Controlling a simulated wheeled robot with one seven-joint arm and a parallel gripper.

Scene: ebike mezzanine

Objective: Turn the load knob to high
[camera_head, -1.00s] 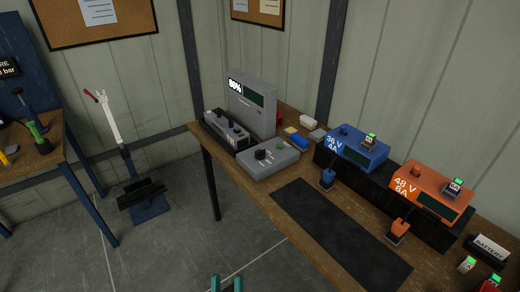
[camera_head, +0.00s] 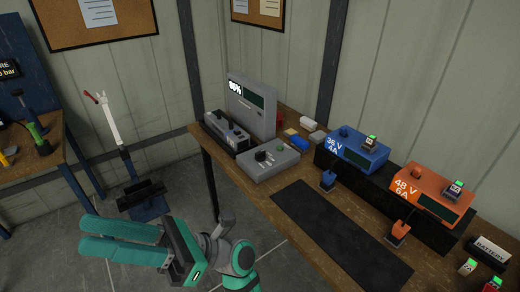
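A grey box (camera_head: 270,163) lies on the wooden bench near its left end. A black round knob (camera_head: 261,156) sits on its top, with small marks around it too small to read; which way the knob points is unclear. A small green button (camera_head: 281,147) is beside it. A dark unit (camera_head: 226,131) with small knobs stands behind, so I cannot read which knob is labelled load. My gripper (camera_head: 82,235) is left of the bench, over the floor, pointing left and away from the knob. Its two teal fingers look apart and empty.
A grey meter (camera_head: 252,104) with a lit display stands behind the box. A blue charger (camera_head: 352,148) and an orange charger (camera_head: 432,192) stand to the right. A black mat (camera_head: 340,235) lies bare in front. A stand (camera_head: 150,200) is on the floor at left.

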